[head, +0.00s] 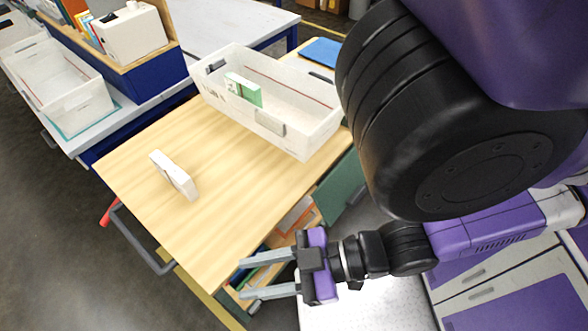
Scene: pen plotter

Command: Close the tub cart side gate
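The cart (215,150) has a light wooden top, and a white tub (300,140) stands at its far end. A dark green panel (340,187) with a small grey handle stands out from the cart's right side; it looks like the side gate, standing open. Its hinge and lower part are hidden. Coloured items show in the cart's opening beside it. My gripper (242,279) is open and empty, its grey fingers pointing left near the cart's front right corner. It is apart from the green panel. I cannot tell whether the fingers touch the cart.
A white box (174,174) lies on the wooden top, and a green box (243,88) is in the tub. A grey handle with a red end (140,238) juts from the cart's left side. Purple-fronted drawers (520,295) stand at right. The floor at lower left is clear.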

